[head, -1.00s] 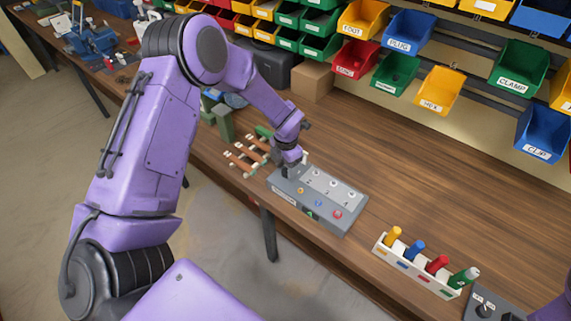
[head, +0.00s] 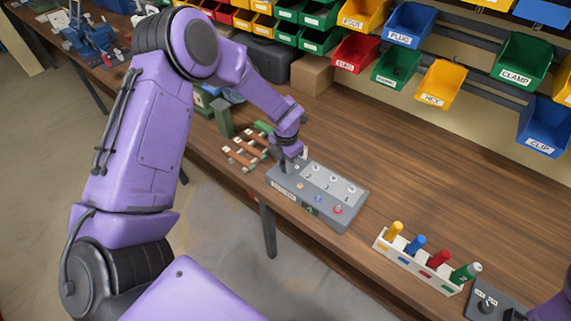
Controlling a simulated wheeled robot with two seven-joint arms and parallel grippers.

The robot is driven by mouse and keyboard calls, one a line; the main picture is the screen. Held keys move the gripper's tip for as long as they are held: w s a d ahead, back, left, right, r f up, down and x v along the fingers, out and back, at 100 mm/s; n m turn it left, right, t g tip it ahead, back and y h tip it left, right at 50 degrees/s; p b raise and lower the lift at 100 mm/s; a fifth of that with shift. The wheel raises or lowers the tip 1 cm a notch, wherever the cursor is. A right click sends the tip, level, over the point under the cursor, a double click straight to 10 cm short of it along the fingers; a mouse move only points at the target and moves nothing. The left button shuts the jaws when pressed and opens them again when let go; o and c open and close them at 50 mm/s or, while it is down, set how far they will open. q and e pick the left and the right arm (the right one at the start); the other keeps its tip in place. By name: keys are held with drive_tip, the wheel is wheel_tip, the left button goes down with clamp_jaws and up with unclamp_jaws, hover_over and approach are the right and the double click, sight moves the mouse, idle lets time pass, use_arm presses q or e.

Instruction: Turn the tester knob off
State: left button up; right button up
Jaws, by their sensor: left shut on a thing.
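A grey box (head: 325,208), which looks like the tester, sits near the front edge of the bench. Its sloped top has a pale panel with several small round fittings, and coloured buttons or lamps in orange, blue and red along the front. My left gripper (head: 291,166) points down at the box's left end. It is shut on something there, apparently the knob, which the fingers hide. I cannot read the knob's angle.
A white rack (head: 417,272) with yellow, blue, red and green handled pieces stands right of the box. A dark switch box (head: 488,302) is at the lower right. Labelled bins hang behind; the middle bench is clear.

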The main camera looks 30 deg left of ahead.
use_arm(q)
drive_tip(key=n+b, duration=0.2)
drive_tip(key=shift+f+n, duration=0.25)
drive_tip(key=shift+n, duration=0.05)
drive_tip(key=n+b, duration=0.3)
drive_tip(key=shift+n, duration=0.3)
drive_tip(key=shift+r+n+b, duration=0.15)
drive_tip(key=shift+n+b, duration=0.75)
drive_tip(key=shift+n, duration=0.15)
drive_tip(key=shift+r+n+b, duration=0.1)
drive_tip(key=shift+n+b, duration=0.8)
drive_tip(key=shift+n, duration=0.15)
drive_tip(key=o, duration=1.1)
drive_tip(key=shift+c, duration=0.2)
wheel_tip(320, 180, up, 11)
drive_tip(key=b, duration=0.1)
drive_tip(key=shift+f+b, duration=0.2)
drive_tip(key=shift+b, duration=0.1)
